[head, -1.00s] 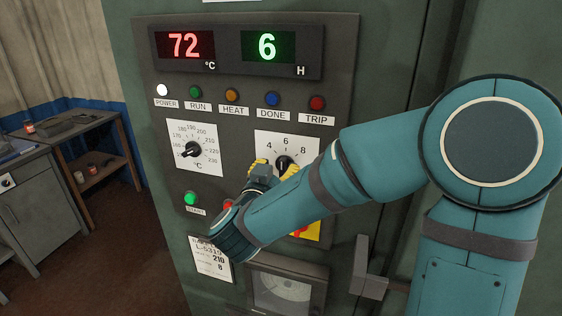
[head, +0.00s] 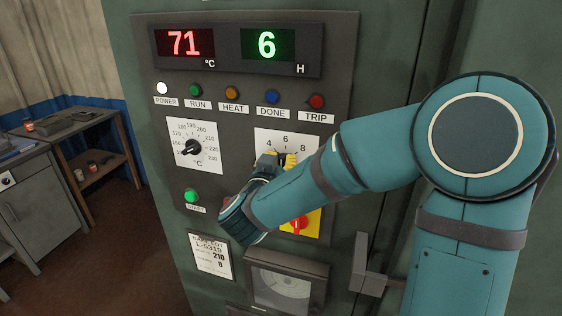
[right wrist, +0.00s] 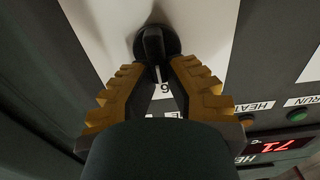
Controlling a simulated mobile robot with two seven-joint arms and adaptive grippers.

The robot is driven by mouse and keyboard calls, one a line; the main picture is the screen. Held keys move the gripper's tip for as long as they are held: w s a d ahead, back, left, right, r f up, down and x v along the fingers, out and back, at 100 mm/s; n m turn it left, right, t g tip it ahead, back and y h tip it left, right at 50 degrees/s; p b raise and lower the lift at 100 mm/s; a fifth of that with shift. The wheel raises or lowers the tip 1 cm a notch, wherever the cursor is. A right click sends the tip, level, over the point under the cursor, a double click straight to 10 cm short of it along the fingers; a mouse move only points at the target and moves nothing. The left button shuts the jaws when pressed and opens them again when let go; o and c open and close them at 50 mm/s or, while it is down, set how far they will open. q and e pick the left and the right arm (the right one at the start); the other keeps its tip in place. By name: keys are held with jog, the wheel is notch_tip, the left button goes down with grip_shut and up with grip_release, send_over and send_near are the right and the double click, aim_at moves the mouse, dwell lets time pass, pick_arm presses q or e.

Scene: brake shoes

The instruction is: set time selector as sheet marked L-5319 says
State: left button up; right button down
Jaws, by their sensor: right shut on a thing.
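The time selector's black knob (right wrist: 152,43) sits on a white dial plate (head: 286,137) marked 4, 6, 8. In the right wrist view the knob's white line points toward the 6. My right gripper (head: 281,159) is shut on the knob, its yellow fingers (right wrist: 157,68) on either side of it; in the head view the gripper hides most of the knob. The green display (head: 267,46) reads 6 H. The sheet marked L-5319 (head: 210,258), below left, shows 210 and 8. My left gripper is not in view.
The temperature dial (head: 193,146) is left of the selector, with the green start button (head: 191,196) below it. A red switch on a yellow plate (head: 299,225) sits just under my forearm. A chart window (head: 287,283) and a handle (head: 368,275) are lower down.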

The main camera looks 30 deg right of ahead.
jog(key=shift+m+b, duration=0.6)
jog(key=shift+b, duration=0.2)
jog(key=shift+s+d+f+m+b, duration=0.1)
jog(key=shift+s+d+m+b, duration=0.05)
jog(key=shift+m+b, duration=1.25)
jog(key=shift+s+d+f+m+b, duration=0.1)
jog(key=shift+s+d+m+b, duration=0.05)
jog(key=shift+m+b, duration=1.2)
jog(key=shift+s+d+f+m+b, duration=0.1)
jog(key=shift+s+d+m+b, duration=0.05)
jog(key=shift+m+b, duration=1.25)
jog(key=shift+r, duration=0.1)
jog(key=c, duration=1)
grip_release()
jog(key=shift+o, duration=0.2)
jog(key=shift+a, duration=0.1)
